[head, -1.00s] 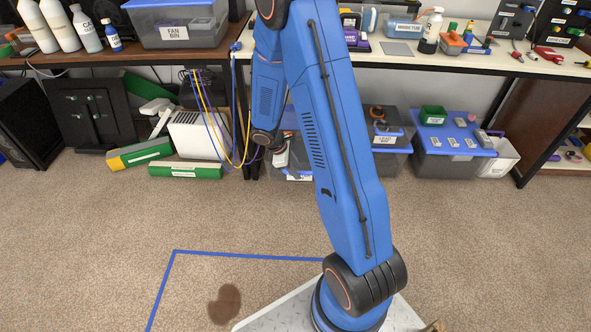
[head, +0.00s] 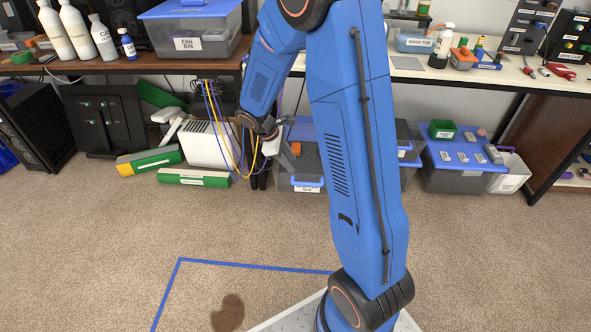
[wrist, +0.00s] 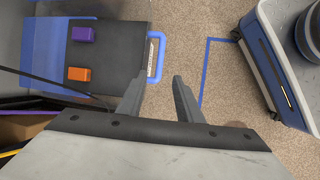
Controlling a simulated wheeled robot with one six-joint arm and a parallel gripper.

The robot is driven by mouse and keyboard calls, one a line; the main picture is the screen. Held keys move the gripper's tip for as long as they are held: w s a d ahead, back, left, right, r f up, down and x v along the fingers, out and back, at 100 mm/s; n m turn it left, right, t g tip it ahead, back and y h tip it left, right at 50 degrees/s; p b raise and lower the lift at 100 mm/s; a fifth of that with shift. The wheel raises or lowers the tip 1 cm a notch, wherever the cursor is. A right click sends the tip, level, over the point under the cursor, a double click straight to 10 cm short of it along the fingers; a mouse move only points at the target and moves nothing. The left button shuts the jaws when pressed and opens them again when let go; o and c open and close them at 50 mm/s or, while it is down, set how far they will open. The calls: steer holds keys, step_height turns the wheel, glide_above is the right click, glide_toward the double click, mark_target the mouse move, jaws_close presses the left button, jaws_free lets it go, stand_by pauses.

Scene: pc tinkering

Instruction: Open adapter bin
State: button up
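The adapter bin (head: 297,178) is a grey box with a dark lid and a blue handle (head: 308,184) on its front, on the floor below the shelf; its label is only partly readable. The blue handle also shows there (wrist: 157,57). My gripper (wrist: 158,92) is open and empty, its two fingers apart, near the handle and not visibly touching it. In the head view my arm hides part of the bin.
A white case (head: 208,145) and hanging cables (head: 222,130) stand left of the bin. Another blue-lidded bin (head: 458,178) with small items on top is at the right. A fan bin (head: 190,30) sits on the shelf above. The carpet in front is clear.

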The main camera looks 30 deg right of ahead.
steer(key=shift+v, duration=2)
steer(key=s+a+r+m+t+y, duration=0.25)
steer(key=s+r+m, duration=0.35)
steer(key=s+r, duration=0.85)
steer(key=s+a+r+m+t+y, duration=0.1)
steer(key=s+r+m, duration=0.1)
steer(key=s, duration=0.5)
steer(key=s+a+r+m+t+y, duration=0.1)
steer(key=s+a+r+m+t, duration=0.1)
steer(key=s, duration=0.6)
steer(key=shift+s+a+r+m, duration=0.25)
steer(key=shift+a+r+m, duration=0.05)
steer(key=shift+r, duration=0.45)
